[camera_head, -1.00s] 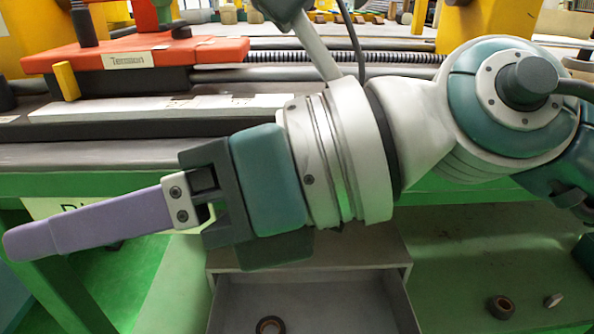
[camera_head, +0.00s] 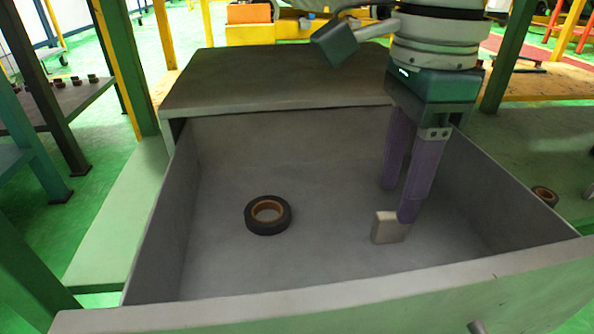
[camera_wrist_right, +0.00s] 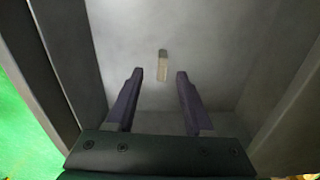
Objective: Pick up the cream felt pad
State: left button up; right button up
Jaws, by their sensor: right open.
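The cream felt pad (camera_head: 388,227) is a small pale block in the open drawer, right of the middle. In the right wrist view the pad (camera_wrist_right: 162,66) shows beyond the fingertips, roughly in line with the gap between them. My right gripper (camera_head: 399,203) points down into the drawer with its purple fingers apart. In the head view the nearer fingertip overlaps the pad's right edge. In the right wrist view the open gripper (camera_wrist_right: 159,76) has nothing between its fingers. My left gripper is not in view.
A black tape roll (camera_head: 268,215) with a brown core lies in the drawer, left of the pad. The grey drawer walls (camera_head: 172,225) surround both. The cabinet top (camera_head: 270,80) is behind. Another roll (camera_head: 545,196) lies outside on the right.

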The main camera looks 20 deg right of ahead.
aim_at(394, 215)
jog(key=shift+s+d+f+b, duration=0.1)
jog(key=shift+f+b, duration=0.15)
jog(key=shift+f, duration=0.25)
jog(key=shift+s+d+f+b, duration=0.1)
jog(key=shift+f+b, duration=0.1)
jog(key=shift+f, duration=0.25)
jog(key=f+b, duration=0.2)
jog(key=f, duration=0.1)
jog(key=f+b, duration=0.1)
jog(key=b, duration=0.1)
jog(key=shift+w+f, duration=0.2)
jog(key=shift+w, duration=0.15)
jog(key=shift+r, duration=0.1)
jog(key=shift+d, duration=0.1)
jog(key=shift+c, duration=0.3)
grip_shut()
